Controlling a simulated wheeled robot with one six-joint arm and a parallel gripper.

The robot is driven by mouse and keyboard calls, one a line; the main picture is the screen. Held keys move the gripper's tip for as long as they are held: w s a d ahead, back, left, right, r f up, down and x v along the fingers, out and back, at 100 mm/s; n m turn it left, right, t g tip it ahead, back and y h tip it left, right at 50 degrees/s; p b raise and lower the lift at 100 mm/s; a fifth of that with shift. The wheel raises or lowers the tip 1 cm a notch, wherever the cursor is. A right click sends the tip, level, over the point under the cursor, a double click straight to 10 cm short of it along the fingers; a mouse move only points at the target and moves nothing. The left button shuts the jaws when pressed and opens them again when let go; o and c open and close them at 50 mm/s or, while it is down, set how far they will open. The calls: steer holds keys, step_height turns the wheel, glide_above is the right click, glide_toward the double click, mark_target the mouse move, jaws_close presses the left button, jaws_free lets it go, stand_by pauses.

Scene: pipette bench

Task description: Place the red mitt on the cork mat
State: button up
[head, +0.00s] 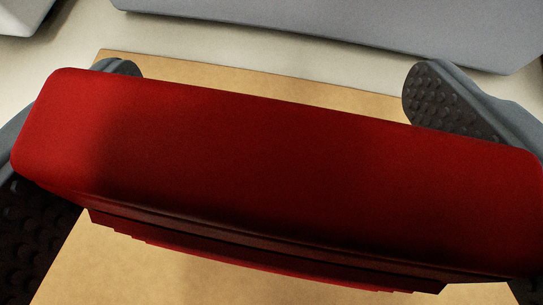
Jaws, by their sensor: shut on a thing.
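The red mitt (280,180) fills the middle of the head view as a long rounded red block, tilted slightly down to the right. My gripper (275,175) is shut on it, with dark studded finger pads at its left and right ends. The tan cork mat (230,280) lies behind and below the mitt, showing above and below it. The mitt hides much of the mat. I cannot tell whether the mitt touches the mat.
A grey object (340,22) stands beyond the mat along the top edge. A pale object (20,15) is cut off at the top left corner. A strip of light bench top (190,45) lies bare between them and the mat.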

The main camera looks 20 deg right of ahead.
mark_target(272, 173)
steer(key=shift+f, duration=1.75)
steer(key=shift+f, duration=0.1)
steer(key=o, duration=0.8)
steer(key=shift+o, duration=0.2)
steer(key=shift+s+a+r, duration=0.15)
steer(key=shift+s+r, duration=0.05)
steer(key=shift+r, duration=0.05)
steer(key=v, duration=1.1)
steer(key=shift+s, duration=0.25)
